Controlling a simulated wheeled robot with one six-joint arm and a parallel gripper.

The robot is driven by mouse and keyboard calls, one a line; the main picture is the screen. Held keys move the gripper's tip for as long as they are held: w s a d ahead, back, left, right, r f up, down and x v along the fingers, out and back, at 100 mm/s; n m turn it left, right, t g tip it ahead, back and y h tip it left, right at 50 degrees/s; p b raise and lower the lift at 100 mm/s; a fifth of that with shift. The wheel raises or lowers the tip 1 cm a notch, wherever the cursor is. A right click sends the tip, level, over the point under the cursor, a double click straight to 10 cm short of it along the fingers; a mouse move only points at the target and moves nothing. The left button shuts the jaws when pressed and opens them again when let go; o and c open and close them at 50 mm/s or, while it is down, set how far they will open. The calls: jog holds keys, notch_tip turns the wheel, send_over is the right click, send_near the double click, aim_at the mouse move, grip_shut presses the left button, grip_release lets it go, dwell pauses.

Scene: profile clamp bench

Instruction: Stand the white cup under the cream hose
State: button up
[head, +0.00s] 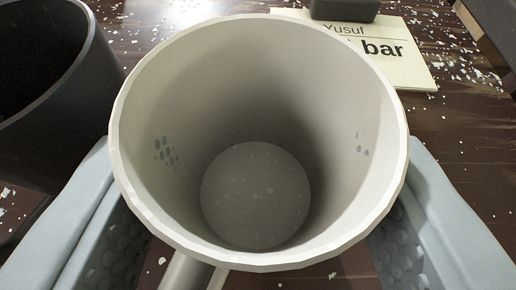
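The white cup (262,85) fills the middle of the view, and I look down into its open, empty inside. Its handle (196,273) points toward me at the bottom. My gripper (258,190) has one pale blue-grey finger on each side of the cup, pressed against its wall. Small dark dots from the finger pads show on the inner wall at left and right. The fingertips are hidden behind the cup. I cannot tell whether the cup's base rests on the bench. The cream hose is not in view.
A dark, open cup-like vessel (98,75) stands close at the left. Behind the cup, a cream card (412,72) reading "Yusuf" and "bar" lies under a dark block (344,10). The brown wooden bench (455,140) is strewn with pale flakes. A dark edge (495,28) shows at top right.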

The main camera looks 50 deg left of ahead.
jog(key=shift+f, duration=0.1)
jog(key=o, duration=0.8)
jog(key=v, duration=1.2)
jog(key=shift+s, duration=0.1)
